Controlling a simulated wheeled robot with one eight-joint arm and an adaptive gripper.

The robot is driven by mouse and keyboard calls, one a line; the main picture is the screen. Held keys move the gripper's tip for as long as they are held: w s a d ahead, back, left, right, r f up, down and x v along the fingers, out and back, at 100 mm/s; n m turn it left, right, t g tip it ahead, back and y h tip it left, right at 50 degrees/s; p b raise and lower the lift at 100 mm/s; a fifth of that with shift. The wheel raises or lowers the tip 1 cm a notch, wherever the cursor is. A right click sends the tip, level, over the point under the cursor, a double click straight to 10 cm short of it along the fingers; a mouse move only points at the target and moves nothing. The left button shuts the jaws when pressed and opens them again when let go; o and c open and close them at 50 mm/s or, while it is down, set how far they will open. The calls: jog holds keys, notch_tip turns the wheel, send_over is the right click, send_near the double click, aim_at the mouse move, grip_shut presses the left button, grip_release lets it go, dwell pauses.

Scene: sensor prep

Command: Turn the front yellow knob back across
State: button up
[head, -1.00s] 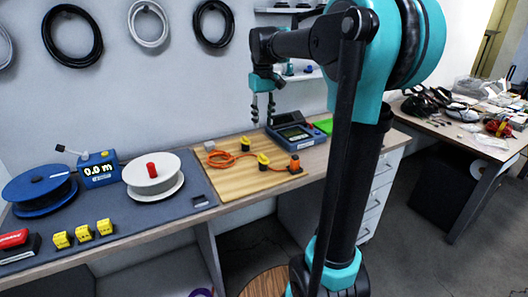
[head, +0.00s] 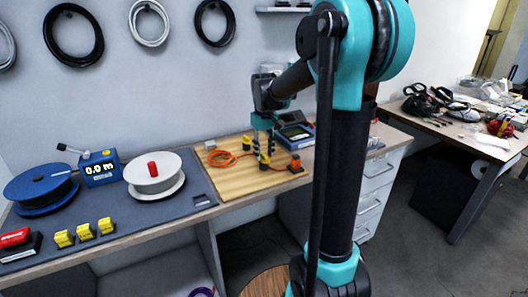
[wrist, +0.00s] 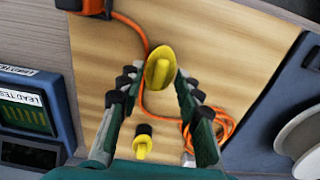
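The front yellow knob (head: 264,162) is on the wooden board (head: 225,184), partly hidden by my gripper (head: 264,148) just above it. In the wrist view the knob (wrist: 160,68) has a raised grip bar running nearly up and down the picture, slightly tilted. My open gripper (wrist: 158,82) has one fingertip on each side of the knob, with gaps visible. I cannot tell exactly how far above the board the fingertips are. The back yellow knob (wrist: 142,146), on a black base, lies closer to the palm; it also shows in the head view (head: 246,143).
An orange cable (wrist: 140,50) runs beside the front knob from an orange-topped block (wrist: 88,6) to a coil (wrist: 222,126). The lead tester (wrist: 32,110) stands beside the board. White (head: 153,178) and blue (head: 40,186) reels are to the left in the head view.

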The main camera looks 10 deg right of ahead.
jog(key=shift+c, duration=0.4)
grip_shut()
jog(key=shift+m, duration=0.4)
jog(key=m, duration=0.8)
jog(key=shift+m, duration=0.3)
jog(key=m, duration=0.8)
jog(key=shift+m, duration=0.4)
